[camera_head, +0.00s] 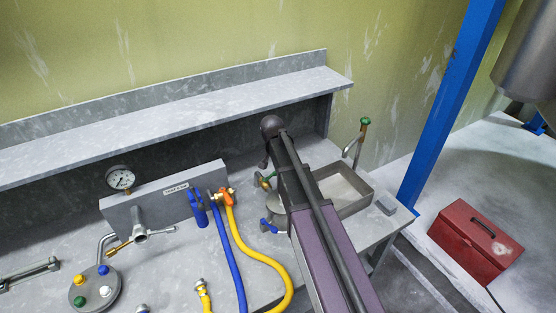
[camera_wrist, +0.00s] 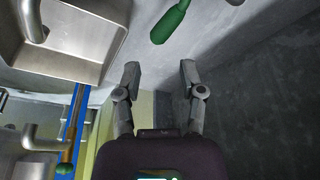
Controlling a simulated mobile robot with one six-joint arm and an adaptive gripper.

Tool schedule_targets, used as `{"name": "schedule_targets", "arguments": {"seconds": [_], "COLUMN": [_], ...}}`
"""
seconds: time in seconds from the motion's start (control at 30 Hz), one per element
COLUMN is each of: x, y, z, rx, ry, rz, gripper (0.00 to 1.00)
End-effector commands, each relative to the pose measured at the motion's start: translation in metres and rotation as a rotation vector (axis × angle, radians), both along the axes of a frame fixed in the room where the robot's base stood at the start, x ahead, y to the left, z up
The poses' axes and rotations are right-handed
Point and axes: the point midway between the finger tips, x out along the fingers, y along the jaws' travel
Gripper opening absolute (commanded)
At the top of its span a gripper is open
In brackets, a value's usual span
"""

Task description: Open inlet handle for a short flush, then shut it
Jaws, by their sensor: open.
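A green lever handle (camera_wrist: 171,20) hangs at the top of the wrist view, just beyond my fingertips and apart from them. My gripper (camera_wrist: 160,70) is open with nothing between its fingers. In the head view my arm crosses the bench and my fingers cannot be made out. A small green-handled valve (camera_head: 265,180) shows just left of my arm, partly hidden. A blue handle (camera_head: 197,207) and an orange handle (camera_head: 226,197) are on the grey panel (camera_head: 155,204). I cannot tell from the pictures which handle is the inlet's.
A metal tray (camera_head: 357,206) stands right of my arm, with a green-topped tap (camera_head: 365,121) behind it. A shelf (camera_head: 180,115) runs along the back. Blue and yellow hoses (camera_head: 270,262) loop over the bench. A red toolbox (camera_head: 475,240) is on the floor.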

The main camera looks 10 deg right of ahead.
Motion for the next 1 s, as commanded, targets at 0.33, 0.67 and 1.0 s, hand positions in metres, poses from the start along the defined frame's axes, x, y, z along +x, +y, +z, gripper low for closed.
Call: {"name": "schedule_targets", "arguments": {"seconds": [0.33, 0.67, 1.0], "x": [0.007, 0.015, 0.017], "y": [-0.004, -0.010, -0.012], "z": [-0.032, -0.065, -0.070], "rx": [0.000, 0.001, 0.000], "ry": [0.000, 0.000, 0.000], "rz": [0.001, 0.001, 0.002], "gripper": [0.51, 0.51, 0.08]}}
